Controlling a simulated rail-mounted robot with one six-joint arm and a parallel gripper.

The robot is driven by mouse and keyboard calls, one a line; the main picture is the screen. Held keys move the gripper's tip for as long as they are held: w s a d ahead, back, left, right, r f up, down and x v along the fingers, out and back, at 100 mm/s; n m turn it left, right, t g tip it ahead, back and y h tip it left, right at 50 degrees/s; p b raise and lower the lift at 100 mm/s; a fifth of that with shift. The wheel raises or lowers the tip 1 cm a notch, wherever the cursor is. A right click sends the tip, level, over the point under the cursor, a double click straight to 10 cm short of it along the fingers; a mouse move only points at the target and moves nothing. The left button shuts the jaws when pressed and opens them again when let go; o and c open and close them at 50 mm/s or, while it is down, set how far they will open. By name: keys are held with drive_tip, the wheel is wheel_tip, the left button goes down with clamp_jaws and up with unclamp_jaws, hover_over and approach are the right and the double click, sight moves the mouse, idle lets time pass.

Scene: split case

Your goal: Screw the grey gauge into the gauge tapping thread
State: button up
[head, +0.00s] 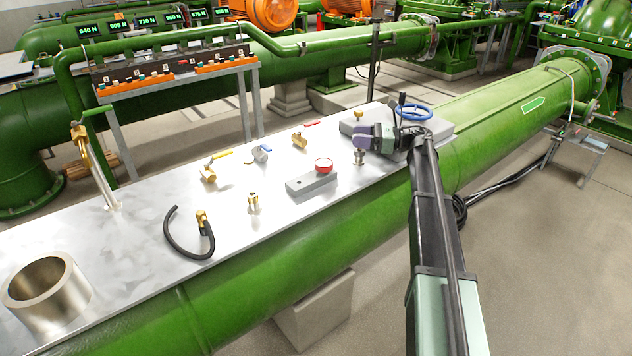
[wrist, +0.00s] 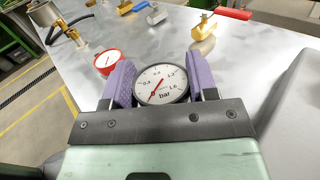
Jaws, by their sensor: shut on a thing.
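The grey gauge (wrist: 161,84) has a white dial and a dark rim and faces the wrist camera. My gripper (wrist: 155,85) is shut on it, with a purple pad on each side. In the head view my gripper (head: 376,140) is over the right part of the metal table. A small metallic fitting (head: 359,157) shows just below the pads; I cannot tell whether it is the gauge's stem or a separate part. I cannot identify the gauge tapping thread for certain, and the gauge's lower end is hidden in the wrist view.
A red-rimmed gauge (head: 323,164) sits on a grey block (head: 312,184). Valves with red (head: 311,124), blue (head: 266,148) and yellow (head: 221,155) levers stand farther left. A grey slab (head: 438,131) with a blue handwheel (head: 411,112) is close behind my gripper. A brass fitting (head: 253,202) and black hose (head: 176,240) are nearer.

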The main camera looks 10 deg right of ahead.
drive_tip(key=shift+f+b, duration=0.4)
drive_tip(key=shift+f, duration=0.05)
idle(0.6)
idle(0.9)
